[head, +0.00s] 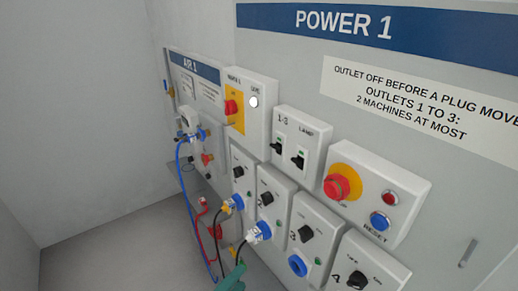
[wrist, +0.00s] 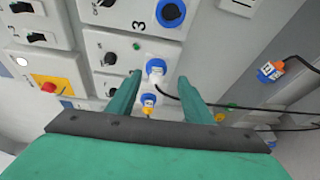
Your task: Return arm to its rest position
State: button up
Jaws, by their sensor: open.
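My gripper (wrist: 159,77) is open in the wrist view, with its two teal fingers spread and apart. A white plug (wrist: 156,69) in a blue socket shows between the fingertips, beyond them; I see no contact. A yellow-and-white plug (wrist: 148,101) in another blue socket shows lower between the fingers. In the head view only a teal part of my gripper (head: 235,278) shows at the bottom edge, below the outlet panels. The white plug (head: 258,233) and the yellow plug (head: 232,204) sit there above it. The rest of my arm is out of view.
The POWER 1 board (head: 450,110) carries switches, a red emergency button (head: 341,184) and a free blue socket (head: 297,265) under outlet 3. Black, blue (head: 188,215) and red hoses or cables hang near my gripper. An orange plug (wrist: 270,71) shows at right. Floor at left is clear.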

jog(key=s+d+f+y, duration=0.1)
jog(key=s+f+y, duration=0.8)
jog(key=f, duration=0.7)
jog(key=s+d+r+m, duration=0.2)
jog(key=s+m, duration=0.4)
jog(key=s, duration=0.3)
jog(key=s+d+r+m+t, duration=0.1)
jog(key=s+d+r+m, duration=0.2)
jog(key=s+m, duration=0.3)
jog(key=v, duration=0.3)
jog(key=shift+s, duration=0.4)
